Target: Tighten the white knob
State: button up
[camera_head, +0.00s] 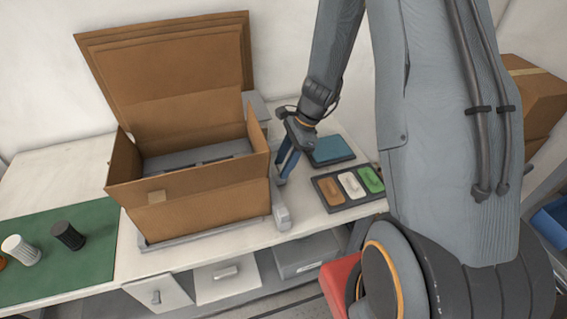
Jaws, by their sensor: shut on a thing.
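The white ribbed knob (21,250) stands on the green mat (62,283) at the far left. A black ribbed knob (68,236) stands beside it, and part of an orange one (2,262) shows at the picture's edge. My gripper (283,171) points down at the right side of the open cardboard box (200,208), far from the white knob. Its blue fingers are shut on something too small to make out. A grey upright part (281,209) is just below the fingertips; I cannot tell whether they touch it.
A grey object lies inside the box. A dark tray (333,201) with brown, white and green pieces and a blue pad (331,151) lie to the right. The table's back left is clear.

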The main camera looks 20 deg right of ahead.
jog(key=o, duration=1)
jog(key=shift+o, duration=0.2)
jog(key=b+v, duration=0.1)
jog(key=v, duration=0.7)
jog(key=shift+b, duration=0.3)
jog(key=s+a+r+n+h+b, duration=0.1)
jog(key=s+n+h, duration=0.1)
jog(key=s+n, duration=0.4)
jog(key=s+a+r+n+t+h+b, duration=0.1)
jog(key=s+n, duration=0.5)
jog(key=n, duration=0.6)
jog(key=shift+s+a+r+h+b, duration=0.35)
jog(key=shift+a+r+h+b, duration=0.1)
jog(key=shift+a+r+h, duration=0.25)
